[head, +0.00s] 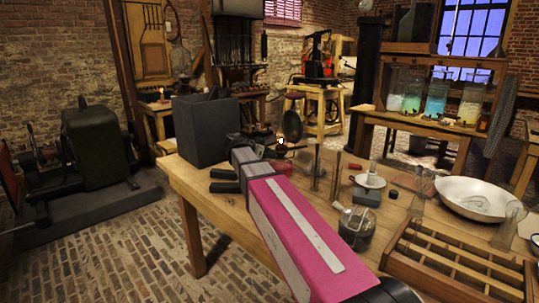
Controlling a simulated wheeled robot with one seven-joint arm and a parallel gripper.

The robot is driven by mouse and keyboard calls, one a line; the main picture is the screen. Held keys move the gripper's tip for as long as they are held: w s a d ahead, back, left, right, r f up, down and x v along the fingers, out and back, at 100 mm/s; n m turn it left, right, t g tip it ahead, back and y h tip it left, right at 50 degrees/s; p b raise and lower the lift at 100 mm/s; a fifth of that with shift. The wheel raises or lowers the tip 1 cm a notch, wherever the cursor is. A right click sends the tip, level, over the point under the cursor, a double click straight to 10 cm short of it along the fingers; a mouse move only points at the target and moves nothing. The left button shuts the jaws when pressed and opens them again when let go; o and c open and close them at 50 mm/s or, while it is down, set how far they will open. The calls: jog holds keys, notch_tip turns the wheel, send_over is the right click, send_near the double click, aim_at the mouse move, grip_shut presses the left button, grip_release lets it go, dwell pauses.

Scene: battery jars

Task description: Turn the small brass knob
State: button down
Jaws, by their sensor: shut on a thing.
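My magenta arm reaches up from the lower edge over the wooden workbench. I cannot clearly pick out the small brass knob. A small bright piece (281,143) shows under a dark round disc (292,125), beyond the arm; I cannot tell whether it is the knob. My arm hides part of the bench.
A glass jar (356,226), a white dish (481,198) and a divided wooden tray (457,258) stand to the right. Several jars stand in a case (437,90) behind.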

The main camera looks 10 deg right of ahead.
jog(key=shift+n, duration=0.4)
jog(key=c, duration=1)
grip_release()
jog(key=v, duration=1.1)
jog(key=shift+w+f, duration=0.1)
jog(key=shift+w, duration=0.1)
